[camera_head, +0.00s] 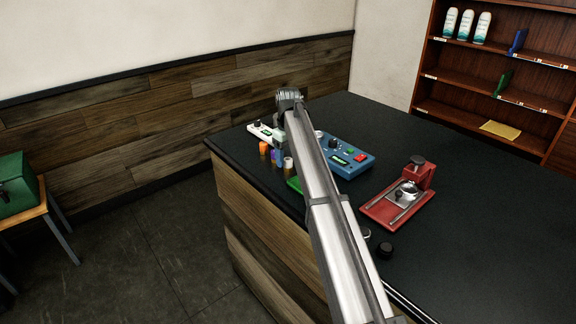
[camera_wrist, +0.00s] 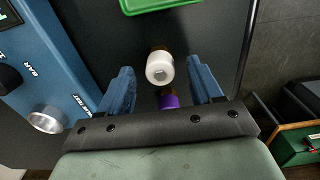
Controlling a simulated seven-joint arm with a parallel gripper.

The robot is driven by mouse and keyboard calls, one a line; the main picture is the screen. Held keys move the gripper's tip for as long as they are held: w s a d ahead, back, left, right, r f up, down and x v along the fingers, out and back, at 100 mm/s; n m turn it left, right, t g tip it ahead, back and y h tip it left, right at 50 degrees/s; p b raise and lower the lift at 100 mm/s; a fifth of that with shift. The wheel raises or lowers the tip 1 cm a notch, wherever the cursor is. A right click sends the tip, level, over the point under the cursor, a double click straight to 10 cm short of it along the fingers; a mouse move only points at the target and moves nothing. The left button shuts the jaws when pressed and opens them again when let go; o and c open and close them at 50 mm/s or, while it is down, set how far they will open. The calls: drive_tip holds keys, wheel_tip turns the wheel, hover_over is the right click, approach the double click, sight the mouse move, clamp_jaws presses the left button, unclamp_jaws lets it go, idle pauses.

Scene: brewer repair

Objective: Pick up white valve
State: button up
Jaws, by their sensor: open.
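The white valve (camera_head: 288,163) stands upright on the dark counter, at the right end of a short row of valves. In the wrist view the white valve (camera_wrist: 160,68) shows its round white top, with a brownish part behind it. My gripper (camera_wrist: 159,69) is open and empty. Its two blue fingers appear on either side of the white valve in the picture, apart from it. The purple valve (camera_wrist: 168,101) shows between the fingers, nearer the palm. In the head view my gripper is mostly hidden behind my arm.
The orange valve (camera_head: 263,148) and purple valve (camera_head: 275,157) stand beside the white one. A green tray (camera_wrist: 158,5) lies close by. A blue control box (camera_head: 346,157) stands right of the row, a white device (camera_head: 262,132) behind it. The counter's edge is near.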

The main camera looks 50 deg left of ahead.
drive_tip(key=shift+f, duration=0.3)
clamp_jaws()
idle(0.4)
drive_tip(key=shift+r, duration=0.15)
